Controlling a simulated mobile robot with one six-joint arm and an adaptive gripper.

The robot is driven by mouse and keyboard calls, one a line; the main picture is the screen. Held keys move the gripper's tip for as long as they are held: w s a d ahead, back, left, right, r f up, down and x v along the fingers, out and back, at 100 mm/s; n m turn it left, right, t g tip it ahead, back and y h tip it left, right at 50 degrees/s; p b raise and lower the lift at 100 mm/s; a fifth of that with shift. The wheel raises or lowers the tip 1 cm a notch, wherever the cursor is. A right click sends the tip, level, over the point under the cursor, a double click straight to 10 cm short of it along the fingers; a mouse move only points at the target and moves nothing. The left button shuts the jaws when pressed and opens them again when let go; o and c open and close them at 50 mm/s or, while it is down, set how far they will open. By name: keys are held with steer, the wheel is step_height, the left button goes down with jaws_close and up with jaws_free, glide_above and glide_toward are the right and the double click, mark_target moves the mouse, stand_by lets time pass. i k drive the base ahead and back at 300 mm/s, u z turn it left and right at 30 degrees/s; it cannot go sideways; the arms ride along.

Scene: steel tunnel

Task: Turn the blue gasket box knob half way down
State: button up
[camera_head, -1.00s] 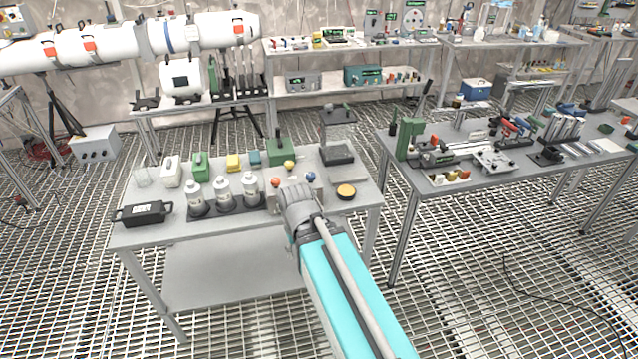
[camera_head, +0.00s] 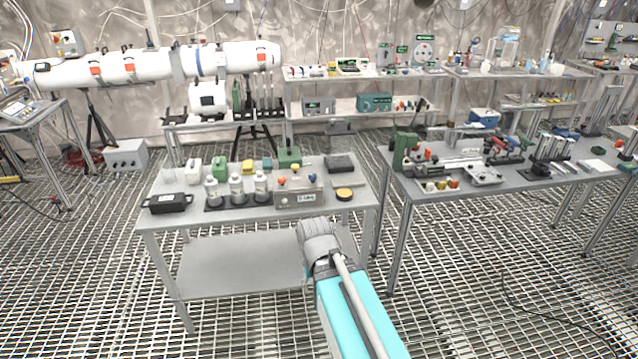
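A grey metal box (camera_head: 299,199) with a label on its front stands at the front right of the near table. Small knobs rise from its top: a red knob (camera_head: 283,180), an orange-yellow knob (camera_head: 296,168) and a blue knob (camera_head: 312,178). The blue knob is the rightmost; its turn angle is too small to read. My arm shows from behind, ending in a grey joint below and in front of the table's front edge, apart from the box. My gripper's fingers do not show.
The near table (camera_head: 225,217) also holds a black case (camera_head: 167,203), several bottles left of the box, and a yellow round item (camera_head: 344,194) to its right. Another table (camera_head: 440,200) with tools stands at the right. The grating floor (camera_head: 250,325) in front is clear.

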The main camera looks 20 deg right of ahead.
mark_target(312, 177)
steer(key=z, duration=0.05)
steer(key=k, duration=0.1)
steer(key=z, duration=0.25)
steer(key=i, duration=1)
steer(key=u, duration=0.05)
